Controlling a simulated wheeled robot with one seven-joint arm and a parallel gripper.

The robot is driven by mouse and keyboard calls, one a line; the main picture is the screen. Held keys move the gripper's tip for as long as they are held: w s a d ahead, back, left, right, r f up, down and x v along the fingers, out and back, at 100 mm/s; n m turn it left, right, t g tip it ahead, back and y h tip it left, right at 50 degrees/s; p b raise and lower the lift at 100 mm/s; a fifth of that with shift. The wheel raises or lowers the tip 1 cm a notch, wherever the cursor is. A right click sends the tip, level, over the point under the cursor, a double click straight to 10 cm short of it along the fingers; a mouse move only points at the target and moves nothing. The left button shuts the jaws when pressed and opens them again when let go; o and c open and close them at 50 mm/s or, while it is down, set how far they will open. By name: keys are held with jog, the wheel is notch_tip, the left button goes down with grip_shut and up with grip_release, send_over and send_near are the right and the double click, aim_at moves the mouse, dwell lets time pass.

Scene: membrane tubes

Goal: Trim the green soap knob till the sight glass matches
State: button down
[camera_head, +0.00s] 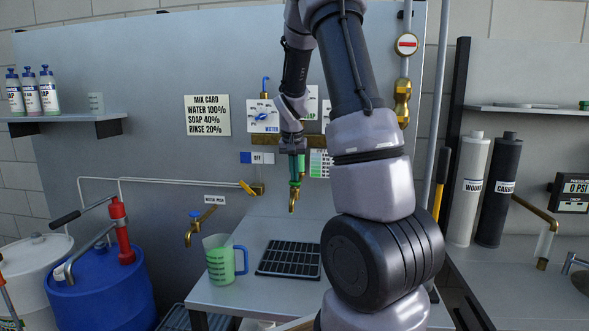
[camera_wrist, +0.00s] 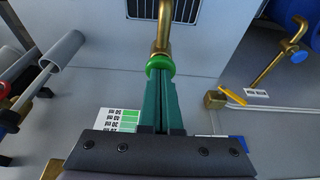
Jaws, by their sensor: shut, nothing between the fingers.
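My gripper (camera_head: 296,178) hangs in front of the panel at the centre. Its two green fingers are shut with nothing between them. In the wrist view the fingertips (camera_wrist: 161,75) are at a bright green ring-shaped part (camera_wrist: 160,63) on a brass spout (camera_wrist: 162,30); I cannot tell whether they touch it, or whether it is the soap knob. The spout also shows below my gripper in the head view (camera_head: 293,203). A card with green swatches (camera_head: 320,163) is behind my gripper, partly covered. I cannot make out the sight glass; my arm hides part of the panel.
A mix card (camera_head: 208,115) reads water 100%, soap 40%, rinse 20%. A jug of green liquid (camera_head: 221,265) stands beside a black drip grate (camera_head: 289,260). A yellow-handled valve (camera_head: 250,188) and brass tap (camera_head: 199,228) are left of my gripper.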

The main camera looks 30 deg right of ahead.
jog(key=shift+s+f, duration=0.15)
jog(key=shift+s, duration=0.05)
jog(key=shift+r, duration=0.35)
jog(key=w+v, duration=0.1)
jog(key=v, duration=1.2)
jog(key=shift+d+r, duration=0.25)
jog(key=shift+r, duration=0.15)
jog(key=s+a+r+n+t+y, duration=0.1)
jog(key=s+a+r+t+y, duration=0.1)
jog(key=s+a, duration=0.5)
jog(key=s+a+r+n+t+y, duration=0.1)
jog(key=s+a, duration=0.6)
jog(key=s, duration=1)
jog(key=shift+s+a+r+n+t+y, duration=0.3)
jog(key=shift+r+t+y, duration=0.2)
jog(key=shift+r+t, duration=0.3)
jog(key=shift+r, duration=0.1)
